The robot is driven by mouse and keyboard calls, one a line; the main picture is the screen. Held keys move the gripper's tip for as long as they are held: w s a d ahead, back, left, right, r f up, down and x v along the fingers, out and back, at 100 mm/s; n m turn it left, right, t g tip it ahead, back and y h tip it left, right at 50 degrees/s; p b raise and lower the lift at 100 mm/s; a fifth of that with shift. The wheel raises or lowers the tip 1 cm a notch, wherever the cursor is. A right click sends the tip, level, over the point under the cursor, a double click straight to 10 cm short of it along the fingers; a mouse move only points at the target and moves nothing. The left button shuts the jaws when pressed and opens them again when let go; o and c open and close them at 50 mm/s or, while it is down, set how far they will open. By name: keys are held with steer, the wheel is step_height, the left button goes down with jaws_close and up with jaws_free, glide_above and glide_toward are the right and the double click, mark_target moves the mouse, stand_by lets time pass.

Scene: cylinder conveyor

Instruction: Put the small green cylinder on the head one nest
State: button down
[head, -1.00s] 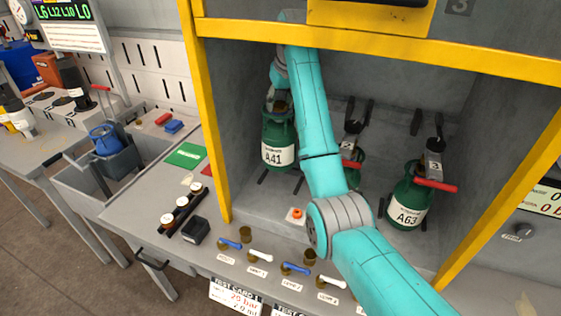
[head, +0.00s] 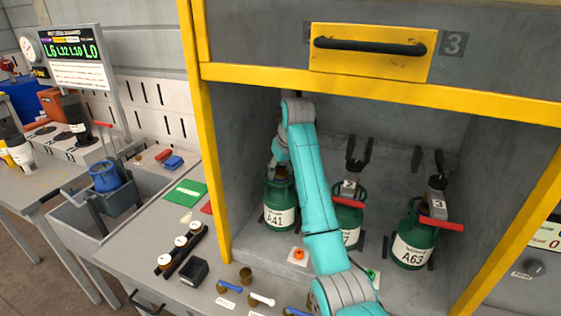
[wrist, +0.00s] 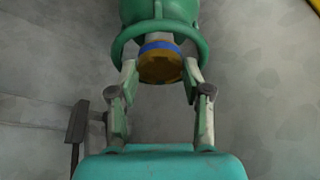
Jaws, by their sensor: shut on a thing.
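The small green cylinder (head: 281,198), labelled A41, stands upright at the left of the cabinet bay, level with the other cylinders. Its base is at the dark nest bracket there; I cannot tell whether it bears on it. My gripper (head: 279,168) is at its top, partly hidden by my arm. In the wrist view, my gripper (wrist: 160,70) has its fingers on both sides of the neck of the green cylinder (wrist: 160,12), shut on it, with a brass cap and blue ring between them. The number one head is not clearly visible.
A second green cylinder (head: 347,218) stands under head 2, partly behind my arm, and cylinder A63 (head: 412,248) under head 3, both with red handles. Yellow posts (head: 207,150) frame the bay. An orange knob (head: 298,254) sits in front of A41.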

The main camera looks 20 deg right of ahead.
stand_by(0.4)
steer(key=c, duration=0.5)
jaws_free()
steer(key=shift+f, duration=0.15)
